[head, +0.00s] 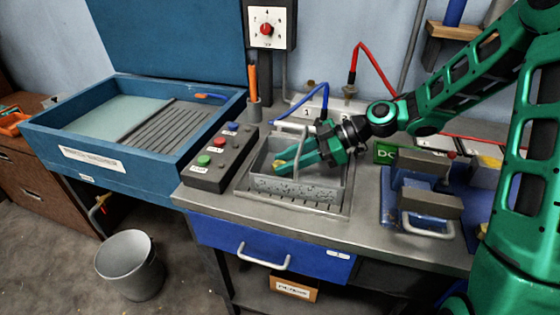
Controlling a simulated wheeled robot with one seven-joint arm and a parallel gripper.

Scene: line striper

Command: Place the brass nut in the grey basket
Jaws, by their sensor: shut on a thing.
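The grey basket (309,188) stands on a slotted metal tray on the bench, with its handle upright. My gripper (280,166) reaches over the basket from the right, its green fingers low over the basket's left part. It is shut on a small yellow-brass thing, the brass nut (276,163), which shows only in part at the fingertips. I cannot tell whether the nut touches the basket floor, as the fingers and basket wall hide it.
A button box (221,157) stands left of the basket, and a blue sink-like tray (120,125) lies farther left. Blue-and-grey blocks (428,200) stand to the right. A grey bucket (130,265) is on the floor. The bench front is clear.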

